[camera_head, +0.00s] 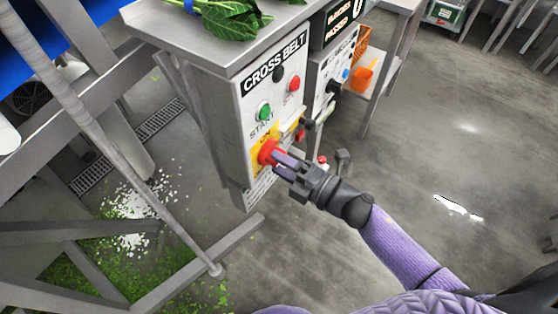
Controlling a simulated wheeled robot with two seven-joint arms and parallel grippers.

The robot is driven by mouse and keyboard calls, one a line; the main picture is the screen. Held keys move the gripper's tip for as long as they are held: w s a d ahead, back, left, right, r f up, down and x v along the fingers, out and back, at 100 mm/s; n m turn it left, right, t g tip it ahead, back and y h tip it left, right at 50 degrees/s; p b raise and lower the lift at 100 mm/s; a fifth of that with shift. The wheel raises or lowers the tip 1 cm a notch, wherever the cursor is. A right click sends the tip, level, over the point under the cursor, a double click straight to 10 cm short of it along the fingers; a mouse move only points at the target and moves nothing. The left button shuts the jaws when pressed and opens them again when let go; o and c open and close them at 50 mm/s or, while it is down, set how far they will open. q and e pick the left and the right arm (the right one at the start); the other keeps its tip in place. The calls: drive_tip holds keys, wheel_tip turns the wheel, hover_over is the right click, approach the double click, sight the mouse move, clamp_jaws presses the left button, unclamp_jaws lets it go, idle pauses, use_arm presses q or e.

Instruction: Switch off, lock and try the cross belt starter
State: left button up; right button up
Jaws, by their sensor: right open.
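The cross belt starter (247,98) is a pale box with a black "CROSS BELT" label. It has a green start button (264,112), a red button (293,83) and a black round part between label and buttons. Low on its face is a red rotary handle (267,152) on a yellow plate (256,161). My right gripper (279,160) is at the red handle with its jaws open; its fingers hide part of the handle, and I cannot tell whether they touch it. The handle's exact setting is hard to read. No lock can be made out clearly. My left gripper is not in view.
A steel shelf (205,45) with leafy greens (228,18) sits above the starter. A steel frame and leg (190,240) stand at left.

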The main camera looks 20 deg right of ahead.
drive_tip(key=p+v, duration=0.1)
drive_tip(key=v, duration=0.8)
drive_tip(key=shift+d, duration=0.1)
